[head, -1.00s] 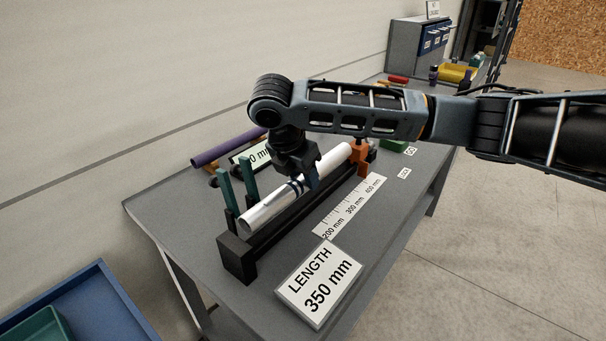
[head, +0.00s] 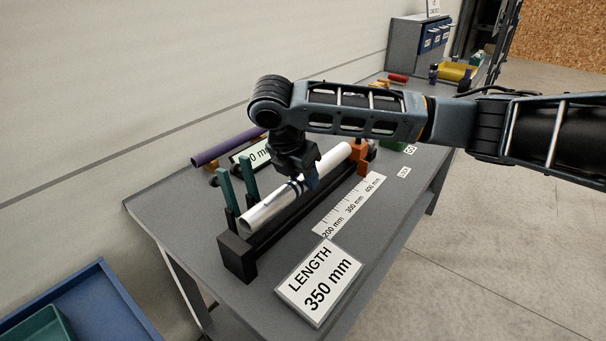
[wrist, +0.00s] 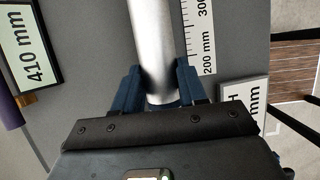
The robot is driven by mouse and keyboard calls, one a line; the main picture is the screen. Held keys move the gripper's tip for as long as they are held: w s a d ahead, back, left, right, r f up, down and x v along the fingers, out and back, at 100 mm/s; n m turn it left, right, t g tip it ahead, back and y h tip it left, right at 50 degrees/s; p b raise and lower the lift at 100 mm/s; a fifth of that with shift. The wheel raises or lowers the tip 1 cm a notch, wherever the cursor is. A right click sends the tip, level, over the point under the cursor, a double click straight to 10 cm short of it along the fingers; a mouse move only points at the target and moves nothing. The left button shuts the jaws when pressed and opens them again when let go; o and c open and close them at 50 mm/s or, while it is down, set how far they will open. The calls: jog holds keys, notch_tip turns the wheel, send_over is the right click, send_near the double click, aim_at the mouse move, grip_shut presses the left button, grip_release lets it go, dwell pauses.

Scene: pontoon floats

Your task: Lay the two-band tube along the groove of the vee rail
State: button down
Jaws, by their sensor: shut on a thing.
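The tube (head: 265,211), silvery and pale, runs lengthwise along the black vee rail (head: 237,256), with dark marks by my gripper that may be its bands. My gripper (head: 306,180) is shut on the tube near its middle. In the wrist view my blue fingertips (wrist: 158,92) clasp the tube (wrist: 152,40) from both sides. The tube lies over the rail and roughly parallel to it; whether it touches the groove I cannot tell. The groove is hidden under the tube and my gripper. An orange block (head: 361,155) stands at the rail's far end.
Two teal posts (head: 227,186) stand close on the tube's left. A purple tube (head: 226,148) lies behind, near a 410 mm card (wrist: 27,42). A length scale (head: 350,206) and a 350 mm sign (head: 319,283) are right of the rail. Blue drawers (head: 432,38) stand at the back.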

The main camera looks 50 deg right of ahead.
jog(key=shift+f+b, duration=1.05)
jog(key=shift+f, duration=1.2)
jog(key=c, duration=0.5)
grip_release()
jog(key=shift+c, duration=0.2)
jog(key=shift+b+v, duration=0.3)
jog(key=shift+v, duration=3.6)
